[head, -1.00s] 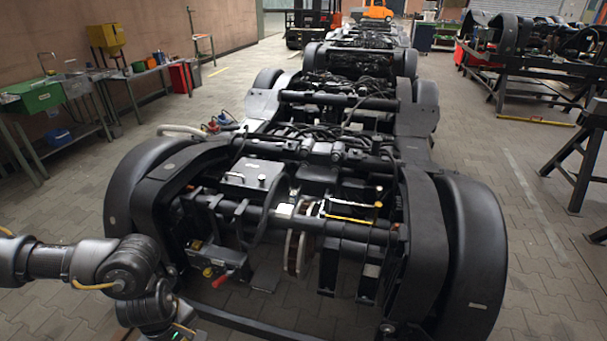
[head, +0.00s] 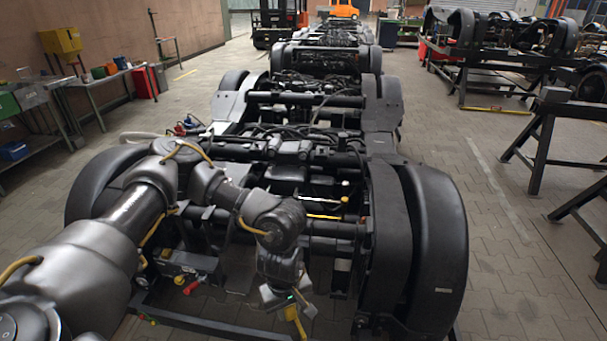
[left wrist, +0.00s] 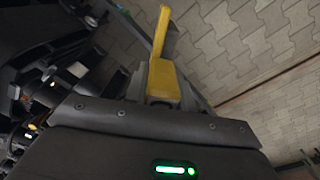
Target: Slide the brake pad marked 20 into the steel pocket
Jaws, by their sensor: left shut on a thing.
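My left gripper (head: 288,300) hangs low in front of the near end of the bogie (head: 385,215). It is shut on a yellow thing (head: 296,318) with a narrow end pointing down. In the left wrist view the yellow thing (left wrist: 164,78) sits at the gripper, with its narrow end reaching away over the paving. I see no number on it and cannot tell whether it is the brake pad marked 20. I cannot make out the steel pocket; my left arm covers part of the bogie's near end. My right gripper is not in view.
Dark fenders (head: 436,250) flank the bogie. A thin yellow bar (head: 325,217) shows among its crossbars. A dark low rail (head: 200,324) runs across the front. Workbenches stand at left, and dark trestles (head: 540,140) at right.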

